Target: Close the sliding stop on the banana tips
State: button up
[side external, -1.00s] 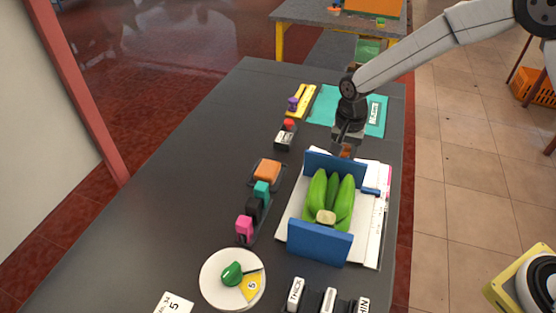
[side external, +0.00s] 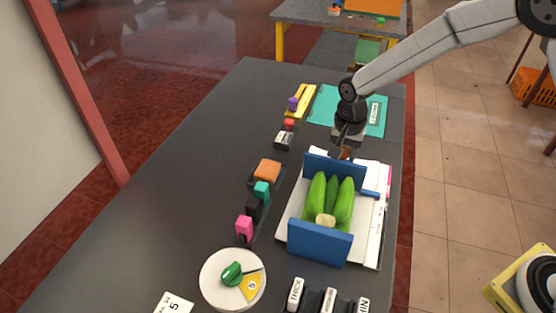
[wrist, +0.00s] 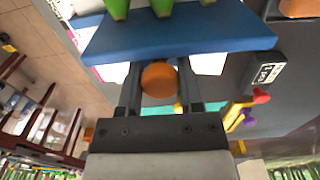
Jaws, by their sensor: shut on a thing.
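The bananas (side external: 343,200) are a green bunch lying on a white board between two blue walls. Their cut stem end (side external: 325,220) is at the near wall (side external: 319,242) and their tips point to the far wall. The far blue wall is the sliding stop (side external: 320,164); it also shows in the wrist view (wrist: 180,40). An orange knob (wrist: 159,79) is on its outer side. My gripper (wrist: 160,88) is shut on this knob, behind the stop; it shows in the side view (side external: 346,150). Whether the stop touches the tips is hard to tell.
A white scale strip (side external: 377,225) runs along the board's right side. Left stand an orange block (side external: 267,171) and pink, black and teal blocks (side external: 244,229). A teal mat (side external: 325,105) lies behind.

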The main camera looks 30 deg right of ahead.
jog(key=o, duration=1.1)
jog(key=shift+o, duration=0.2)
jog(key=shift+r, duration=0.1)
jog(key=shift+r, duration=3.9)
jog(key=shift+s, duration=0.1)
jog(key=shift+s+d+n, duration=0.3)
jog(key=shift+s+d, duration=0.1)
jog(key=shift+s, duration=0.05)
jog(key=s+d+f+n+t, duration=0.1)
jog(key=s+d+n, duration=0.3)
jog(key=s, duration=0.4)
jog(key=s+d+f+n+t, duration=0.1)
jog(key=s+d+n, duration=0.3)
jog(key=s, duration=0.4)
jog(key=shift+s+t, duration=0.3)
jog(key=shift+s, duration=0.1)
